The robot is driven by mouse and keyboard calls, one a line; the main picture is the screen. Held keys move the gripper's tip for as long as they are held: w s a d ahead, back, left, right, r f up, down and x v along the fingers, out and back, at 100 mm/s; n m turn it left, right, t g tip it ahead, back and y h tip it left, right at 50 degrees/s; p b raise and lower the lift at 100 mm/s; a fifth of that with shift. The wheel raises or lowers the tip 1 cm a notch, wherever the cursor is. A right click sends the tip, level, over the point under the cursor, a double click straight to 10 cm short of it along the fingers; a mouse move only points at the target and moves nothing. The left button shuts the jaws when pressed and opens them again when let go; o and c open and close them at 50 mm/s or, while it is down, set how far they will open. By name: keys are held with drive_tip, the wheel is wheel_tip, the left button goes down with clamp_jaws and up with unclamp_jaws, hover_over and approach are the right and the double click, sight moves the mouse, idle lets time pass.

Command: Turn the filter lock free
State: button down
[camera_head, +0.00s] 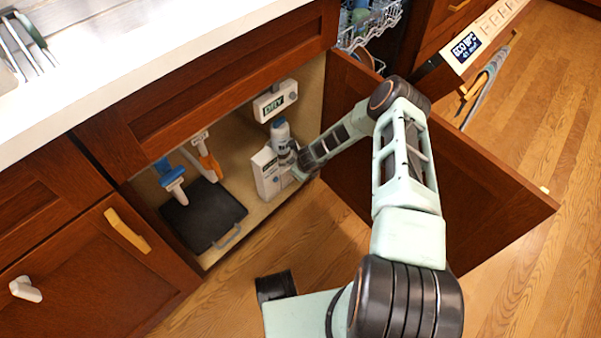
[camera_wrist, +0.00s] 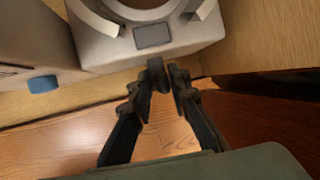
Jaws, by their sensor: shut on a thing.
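The white filter unit (camera_head: 268,174) stands inside the open cabinet, with a grey-blue cylinder (camera_head: 280,131) at its top. In the wrist view, its pale housing (camera_wrist: 105,50) has a round ring opening and a grey square patch (camera_wrist: 152,36). My gripper (camera_head: 296,160) is at the front of this unit. Its dark fingertips (camera_wrist: 168,76) are close together just below the square patch, shut on a small part there, which I take for the filter lock. The fingers hide most of that part, so its turn angle cannot be told.
A DRY display box (camera_head: 275,101) hangs above the unit. A black tray (camera_head: 203,214) and blue and orange-handled brushes (camera_head: 170,176) are to the left. The open cabinet door (camera_head: 480,205) stands right, behind my arm. A dishwasher rack (camera_head: 368,22) is above.

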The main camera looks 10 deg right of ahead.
idle(0.3)
drive_tip(key=c, duration=1.8)
unclamp_jaws()
drive_tip(key=shift+r, duration=0.15)
drive_tip(key=v, duration=1.2)
drive_tip(key=shift+s, duration=0.1)
